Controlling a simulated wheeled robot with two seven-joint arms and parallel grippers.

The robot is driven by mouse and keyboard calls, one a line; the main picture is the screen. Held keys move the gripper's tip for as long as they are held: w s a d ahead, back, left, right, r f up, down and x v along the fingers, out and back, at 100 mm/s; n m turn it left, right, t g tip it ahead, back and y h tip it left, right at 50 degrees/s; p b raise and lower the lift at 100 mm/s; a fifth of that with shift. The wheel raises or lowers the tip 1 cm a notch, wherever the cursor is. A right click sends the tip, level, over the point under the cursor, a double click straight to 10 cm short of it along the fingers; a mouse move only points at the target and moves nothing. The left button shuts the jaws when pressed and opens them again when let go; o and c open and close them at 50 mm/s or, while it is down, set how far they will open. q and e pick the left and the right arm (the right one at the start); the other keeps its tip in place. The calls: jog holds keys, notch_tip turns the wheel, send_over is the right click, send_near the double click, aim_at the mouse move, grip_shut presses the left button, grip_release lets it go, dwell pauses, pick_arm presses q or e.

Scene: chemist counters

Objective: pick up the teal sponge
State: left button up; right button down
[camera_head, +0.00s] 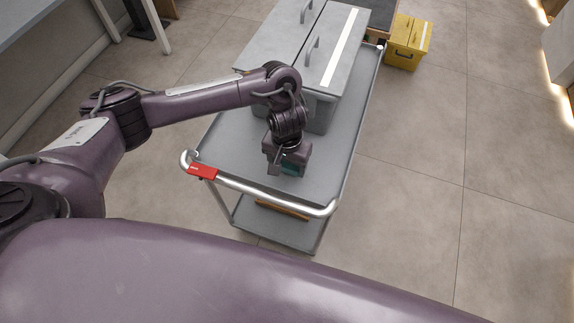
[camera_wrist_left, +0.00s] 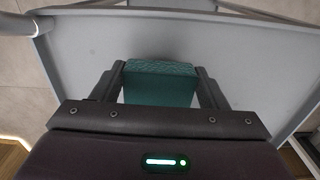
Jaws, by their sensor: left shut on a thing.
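The teal sponge (camera_wrist_left: 160,84) is a block with a textured top face, seen between the two fingers in the left wrist view. A small teal part of the sponge (camera_head: 290,169) also shows under my left gripper in the head view. My left gripper (camera_wrist_left: 160,80) is shut on the sponge, one finger on each side. In the head view the left gripper (camera_head: 286,168) is over the near part of the grey cart top (camera_head: 226,152). I cannot tell whether the sponge touches the cart top. My right gripper is not in view.
A large grey box with handles (camera_head: 282,45) stands on the cart behind the gripper. The cart has a metal rail with a red tag (camera_head: 202,172) at its near end. A yellow case (camera_head: 407,42) stands on the floor behind right. Floor to the right is clear.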

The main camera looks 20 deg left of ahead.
aim_at(287, 164)
pick_arm(q)
notch_tip(287, 164, up, 17)
jog(key=p, duration=0.5)
jog(key=shift+f, duration=0.1)
